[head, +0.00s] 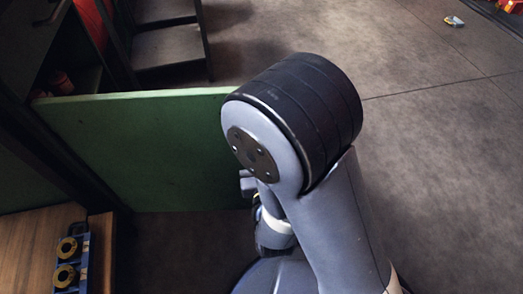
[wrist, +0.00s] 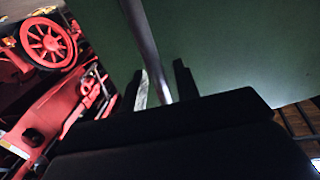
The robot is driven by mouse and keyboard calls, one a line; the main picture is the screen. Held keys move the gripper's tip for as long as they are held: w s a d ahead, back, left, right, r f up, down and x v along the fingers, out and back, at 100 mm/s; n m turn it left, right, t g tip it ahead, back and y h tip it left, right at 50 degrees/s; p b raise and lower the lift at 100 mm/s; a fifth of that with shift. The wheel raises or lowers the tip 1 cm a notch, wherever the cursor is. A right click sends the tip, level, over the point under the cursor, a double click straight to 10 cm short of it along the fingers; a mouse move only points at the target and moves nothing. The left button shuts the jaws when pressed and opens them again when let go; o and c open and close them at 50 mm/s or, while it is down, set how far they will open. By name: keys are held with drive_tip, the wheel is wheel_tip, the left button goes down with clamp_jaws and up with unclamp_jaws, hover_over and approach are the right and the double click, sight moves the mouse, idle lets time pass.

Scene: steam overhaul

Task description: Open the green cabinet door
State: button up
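The green cabinet door (head: 140,150) stands swung out from a dark cabinet frame at the left of the head view, reaching to behind my arm. Its green face also fills the upper right of the wrist view (wrist: 245,50). A grey bar handle (wrist: 143,35) runs down across that face in the wrist view. My gripper (wrist: 163,88) has one finger on each side of the bar, with a narrow gap showing on the right side. In the head view my arm hides the gripper and the handle.
The dark cabinet interior (head: 75,75) shows at upper left. A wooden surface with blue and yellow parts (head: 68,262) is at lower left. Dark shelves (head: 168,45) stand beyond the door. Grey floor (head: 440,160) is clear at right. Red wheeled machinery (wrist: 60,75) shows in the wrist view.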

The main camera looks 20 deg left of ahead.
drive_tip(key=shift+s, duration=0.15)
drive_tip(key=v, duration=1)
drive_tip(key=shift+s+p, duration=0.2)
drive_tip(key=shift+p, duration=0.1)
drive_tip(key=shift+d, duration=0.15)
idle(0.4)
drive_tip(key=shift+b+x, duration=0.3)
drive_tip(key=shift+x, duration=5.1)
drive_tip(key=shift+s, duration=0.1)
